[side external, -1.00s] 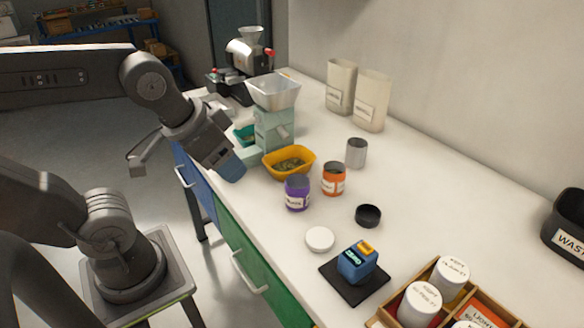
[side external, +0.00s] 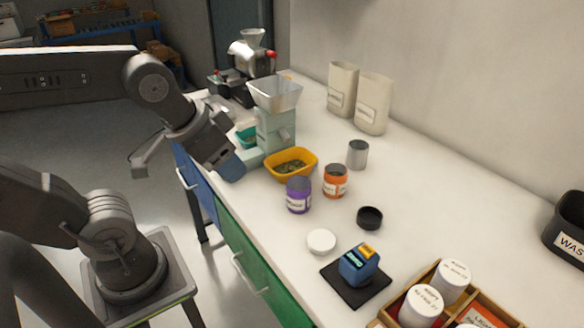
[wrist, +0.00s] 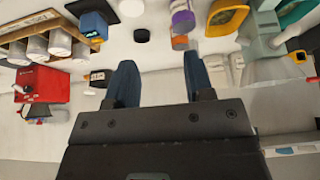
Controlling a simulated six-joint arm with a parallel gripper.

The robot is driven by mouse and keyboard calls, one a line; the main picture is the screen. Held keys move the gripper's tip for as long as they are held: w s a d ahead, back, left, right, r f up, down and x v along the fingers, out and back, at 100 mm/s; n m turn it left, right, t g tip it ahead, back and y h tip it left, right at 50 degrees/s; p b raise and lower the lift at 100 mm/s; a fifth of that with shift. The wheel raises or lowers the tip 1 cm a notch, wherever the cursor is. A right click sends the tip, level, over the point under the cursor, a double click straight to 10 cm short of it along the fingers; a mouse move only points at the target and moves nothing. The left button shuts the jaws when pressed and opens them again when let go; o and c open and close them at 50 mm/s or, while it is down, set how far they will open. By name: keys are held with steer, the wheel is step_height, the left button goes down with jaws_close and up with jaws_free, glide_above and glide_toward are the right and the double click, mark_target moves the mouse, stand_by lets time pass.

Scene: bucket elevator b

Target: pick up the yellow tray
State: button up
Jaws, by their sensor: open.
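The yellow tray (side external: 291,165) stands on the white counter in front of the pale green hopper machine and holds dark greenish bits. It also shows in the wrist view (wrist: 226,17), at the top right. My gripper (side external: 232,168) is at the counter's front edge, left of the tray and apart from it. In the wrist view my gripper's two blue fingers (wrist: 159,82) are spread with nothing between them.
The hopper machine (side external: 275,125) stands just behind the tray. A purple jar (side external: 298,195) and an orange jar (side external: 335,181) stand close in front and to the right. A grey metal cup (side external: 357,154), a black lid (side external: 369,217) and a white lid (side external: 321,241) are nearby.

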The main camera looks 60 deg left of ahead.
steer(key=shift+c, duration=0.9)
steer(key=w+a+f+n+g+y, duration=0.1)
steer(key=w+a, duration=0.1)
steer(key=w, duration=0.5)
steer(key=w+a+n+y, duration=0.1)
steer(key=w+a, duration=0.2)
steer(key=w, duration=0.3)
steer(key=n+g+y, duration=0.1)
steer(key=n+y, duration=0.1)
glide_toward(291, 166)
steer(key=d, duration=0.1)
steer(key=w+d, duration=0.1)
steer(key=d, duration=0.1)
steer(key=w+d, duration=0.1)
steer(key=shift+w+d+r, duration=0.1)
steer(key=shift+w+d, duration=0.1)
steer(key=shift+d+x, duration=0.15)
steer(key=shift+x, duration=1.25)
steer(key=shift+d+x, duration=0.2)
steer(key=shift+x, duration=1.15)
steer(key=shift+w, duration=0.15)
steer(key=shift+c, duration=0.3)
